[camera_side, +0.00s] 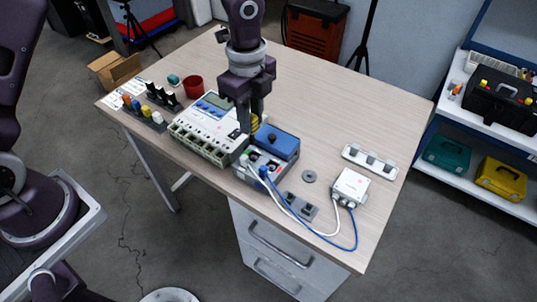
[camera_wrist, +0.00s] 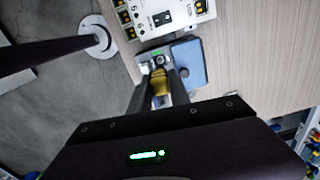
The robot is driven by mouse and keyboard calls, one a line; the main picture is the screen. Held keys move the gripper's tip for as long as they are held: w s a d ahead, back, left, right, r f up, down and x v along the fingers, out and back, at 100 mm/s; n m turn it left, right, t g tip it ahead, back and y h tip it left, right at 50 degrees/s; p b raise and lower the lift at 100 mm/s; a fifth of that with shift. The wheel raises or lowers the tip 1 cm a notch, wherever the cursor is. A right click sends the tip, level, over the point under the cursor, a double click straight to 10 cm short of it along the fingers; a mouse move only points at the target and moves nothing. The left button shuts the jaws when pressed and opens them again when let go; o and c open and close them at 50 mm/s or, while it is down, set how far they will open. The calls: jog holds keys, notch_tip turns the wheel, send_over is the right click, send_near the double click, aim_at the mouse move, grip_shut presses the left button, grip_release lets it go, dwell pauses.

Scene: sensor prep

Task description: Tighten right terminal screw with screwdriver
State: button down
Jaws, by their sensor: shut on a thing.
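My gripper (camera_side: 250,117) is shut on a screwdriver with a yellow handle (camera_side: 255,124). In the wrist view, the handle (camera_wrist: 160,89) sits between the two fingers of my gripper (camera_wrist: 160,80) and points down toward a terminal box (camera_wrist: 145,58). In the side view, this grey-white terminal box (camera_side: 241,171) stands near the table's front edge, with its blue lid (camera_side: 284,143) open at the back. A blue wire and a white wire run out of its front right. The screwdriver tip and the right terminal screw are hidden, so I cannot tell whether they touch.
A white controller (camera_side: 210,122) stands close on the left. A small white sensor box (camera_side: 351,185) with wires, a grey block (camera_side: 301,206), a round disc (camera_side: 309,176) and a white rack (camera_side: 370,160) lie to the right. A red cup (camera_side: 193,86) stands behind left. The back right table is clear.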

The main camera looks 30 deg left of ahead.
dwell(0.3)
jog(key=shift+n, duration=0.5)
jog(key=shift+d+f, duration=0.65)
jog(key=shift+d, duration=0.25)
jog(key=shift+d+f, duration=0.65)
jog(key=shift+d, duration=0.25)
jog(key=shift+d+f, duration=0.65)
jog(key=shift+d, duration=0.25)
jog(key=shift+f, duration=0.95)
